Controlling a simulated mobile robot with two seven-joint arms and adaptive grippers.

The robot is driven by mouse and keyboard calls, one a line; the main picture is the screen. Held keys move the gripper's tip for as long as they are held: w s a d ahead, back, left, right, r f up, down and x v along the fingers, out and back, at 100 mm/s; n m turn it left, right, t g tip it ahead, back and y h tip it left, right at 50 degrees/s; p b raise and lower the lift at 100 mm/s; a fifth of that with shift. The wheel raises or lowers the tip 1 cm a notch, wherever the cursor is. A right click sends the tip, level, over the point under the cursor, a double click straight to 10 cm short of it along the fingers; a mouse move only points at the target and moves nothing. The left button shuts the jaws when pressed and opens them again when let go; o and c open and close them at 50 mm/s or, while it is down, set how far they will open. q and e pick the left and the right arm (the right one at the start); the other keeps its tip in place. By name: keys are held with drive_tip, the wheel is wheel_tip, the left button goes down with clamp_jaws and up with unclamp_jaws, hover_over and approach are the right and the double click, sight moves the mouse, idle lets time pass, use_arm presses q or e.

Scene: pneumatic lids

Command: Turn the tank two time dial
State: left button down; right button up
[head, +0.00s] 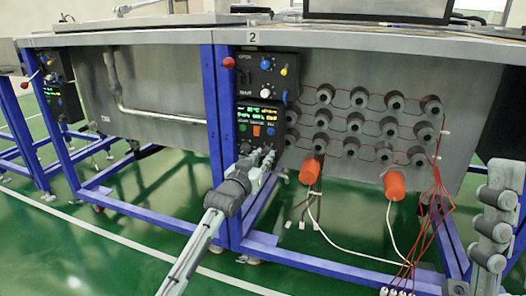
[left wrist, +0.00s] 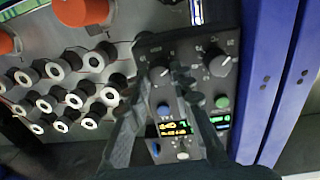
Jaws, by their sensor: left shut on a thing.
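The tank two control panel (head: 240,128) is a black box with a lit display, coloured buttons and knobs, on the blue post below the "2" label. My left gripper (head: 268,154) reaches its lower edge and hides the knobs there. In the left wrist view the panel appears upside down, with two round dials, one grey dial (left wrist: 160,75) and another dial (left wrist: 218,65). My left gripper (left wrist: 160,80) has its two fingers on either side of the first dial and is shut on it. The dial labels are too small to read. My right gripper does not show clearly.
Rows of grey round fittings (head: 353,121) with red wires cover the tank front. Two orange plugs (head: 394,185) hang below, with loose wires. My right arm stands at the far right.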

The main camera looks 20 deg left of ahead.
use_arm(q)
drive_tip(key=m+p, duration=0.1)
drive_tip(key=m, duration=0.1)
drive_tip(key=m+p, duration=0.1)
drive_tip(key=p, duration=0.1)
drive_tip(key=shift+r+m, duration=0.2)
drive_tip(key=shift+m, duration=0.2)
drive_tip(key=m+p, duration=0.2)
drive_tip(key=shift+f+m, duration=0.1)
drive_tip(key=shift+m, duration=0.3)
drive_tip(key=shift+m+p, duration=0.4)
drive_tip(key=shift+m, duration=0.1)
drive_tip(key=shift+f+m, duration=0.1)
drive_tip(key=shift+m, duration=0.2)
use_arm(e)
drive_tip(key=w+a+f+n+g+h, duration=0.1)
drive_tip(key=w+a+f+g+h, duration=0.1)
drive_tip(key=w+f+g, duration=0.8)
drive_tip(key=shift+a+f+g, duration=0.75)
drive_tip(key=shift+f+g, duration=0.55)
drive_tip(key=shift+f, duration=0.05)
use_arm(q)
drive_tip(key=c, duration=1.3)
unclamp_jaws()
